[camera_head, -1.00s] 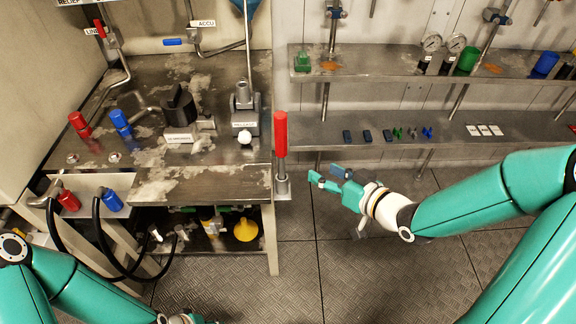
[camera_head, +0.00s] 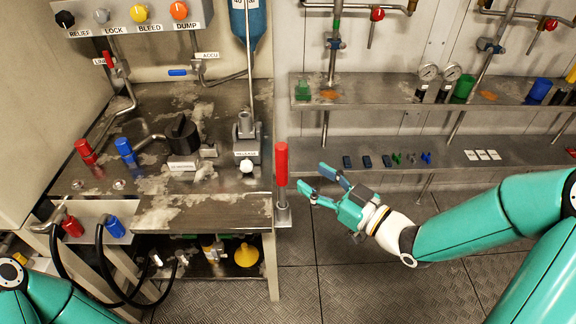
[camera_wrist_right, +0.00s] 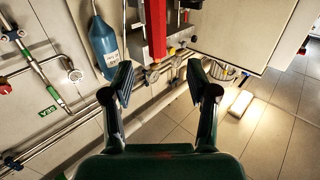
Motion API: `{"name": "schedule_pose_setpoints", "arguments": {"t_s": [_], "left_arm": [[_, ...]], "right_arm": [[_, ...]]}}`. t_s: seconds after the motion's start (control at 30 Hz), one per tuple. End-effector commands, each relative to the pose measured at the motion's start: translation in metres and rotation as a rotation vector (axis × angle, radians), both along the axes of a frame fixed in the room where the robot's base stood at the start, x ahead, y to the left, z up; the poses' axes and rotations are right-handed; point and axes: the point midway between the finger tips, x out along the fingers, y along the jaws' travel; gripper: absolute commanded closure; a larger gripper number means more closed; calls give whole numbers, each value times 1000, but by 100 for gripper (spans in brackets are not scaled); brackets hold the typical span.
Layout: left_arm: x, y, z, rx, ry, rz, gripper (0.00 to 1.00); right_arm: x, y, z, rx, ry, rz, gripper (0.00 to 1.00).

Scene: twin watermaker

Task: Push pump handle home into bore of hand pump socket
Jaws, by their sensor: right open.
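The pump handle (camera_head: 281,165) has a red grip and stands upright in a small grey holder (camera_head: 283,215) at the right edge of the bench. My right gripper (camera_head: 312,180) is open and empty just right of the handle, fingers pointing at it and apart from it. In the right wrist view, the open fingers (camera_wrist_right: 158,75) frame a red bar (camera_wrist_right: 155,25) that looks like the handle's grip, farther ahead. The hand pump (camera_head: 246,130) is a grey metal block on the bench, left of the handle. Its bore cannot be made out. My left gripper is outside the view.
A blue cylinder (camera_head: 249,20) hangs above the pump. Shelves (camera_head: 390,105) with small parts line the wall at right. The floor (camera_head: 390,280) below my right arm is clear.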

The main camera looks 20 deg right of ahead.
Motion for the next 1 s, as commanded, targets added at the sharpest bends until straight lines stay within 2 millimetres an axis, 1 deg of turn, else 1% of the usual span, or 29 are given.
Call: {"name": "schedule_pose_setpoints", "arguments": {"t_s": [0.03, 0.2, 0.47, 0.7, 0.8, 1.0], "left_arm": [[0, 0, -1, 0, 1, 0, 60], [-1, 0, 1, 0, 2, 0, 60], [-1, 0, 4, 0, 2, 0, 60], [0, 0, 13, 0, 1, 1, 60], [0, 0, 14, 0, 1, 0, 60], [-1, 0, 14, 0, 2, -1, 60]], "right_arm": [[11, 8, 0, 0, -6, 8, 42], [36, 20, 0, 0, -4, 4, 42], [50, 27, -1, 0, -4, 1, 42], [80, 41, -4, 0, -4, 3, 42], [89, 46, -4, 0, -4, 1, 42], [93, 47, -5, -1, -5, -1, 42]]}}
